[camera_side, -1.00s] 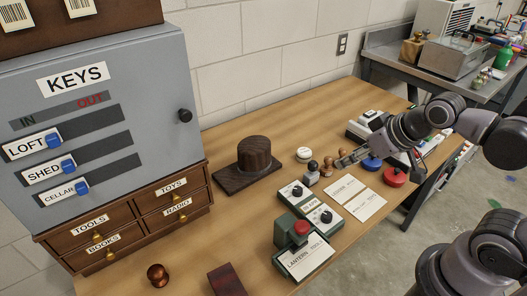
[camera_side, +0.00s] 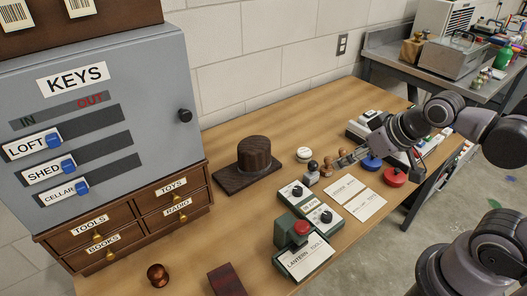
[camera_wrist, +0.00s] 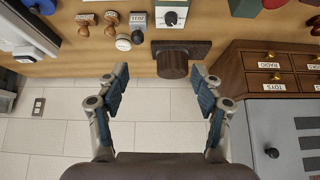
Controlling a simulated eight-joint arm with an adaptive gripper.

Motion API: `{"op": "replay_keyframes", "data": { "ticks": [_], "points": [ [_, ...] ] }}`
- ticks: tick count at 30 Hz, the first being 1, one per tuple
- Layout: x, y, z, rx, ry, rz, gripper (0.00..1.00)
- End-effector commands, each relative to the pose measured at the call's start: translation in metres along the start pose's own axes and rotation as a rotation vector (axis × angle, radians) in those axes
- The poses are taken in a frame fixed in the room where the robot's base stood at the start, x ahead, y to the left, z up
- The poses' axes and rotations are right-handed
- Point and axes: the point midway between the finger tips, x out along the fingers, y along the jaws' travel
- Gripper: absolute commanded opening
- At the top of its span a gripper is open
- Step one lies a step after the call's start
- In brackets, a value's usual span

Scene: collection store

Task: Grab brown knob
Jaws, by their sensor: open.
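A round brown knob (camera_side: 158,275) stands on the table at the front left in the side view, in front of the small drawers. A dark brown wooden cylinder on a flat base (camera_side: 255,160) stands mid-table; it also shows in the wrist view (camera_wrist: 172,66), beyond and between my fingertips. My gripper (camera_wrist: 160,78) is open and empty in the wrist view, touching nothing that I can see. In the side view my arm reaches in from the right, over the far right of the table, well away from the brown knob; the fingers are hard to make out there.
A grey key cabinet (camera_side: 95,110) stands on drawers (camera_side: 135,222) at the left. Stamps (camera_side: 329,167), a white round piece (camera_side: 304,154), switch boxes (camera_side: 320,216), a lantern box (camera_side: 303,262) and red and blue discs (camera_side: 394,178) crowd the right. A dark red block (camera_side: 226,281) lies at the front.

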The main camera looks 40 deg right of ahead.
Motion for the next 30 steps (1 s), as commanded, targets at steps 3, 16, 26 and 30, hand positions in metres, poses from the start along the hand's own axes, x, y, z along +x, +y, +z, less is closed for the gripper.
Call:
{"op": "replay_keyframes", "data": {
  "ticks": [3,16,26,30],
  "points": [
    [0.000,-0.009,-0.013,0.052,-0.026,-0.015,0.67],
    [0.024,-0.094,-0.083,0.475,-0.257,-0.026,0.67],
    [0.067,-0.184,-0.107,0.791,-0.421,0.087,0.67],
    [0.090,-0.226,-0.105,0.917,-0.473,0.164,0.67]
  ]
}}
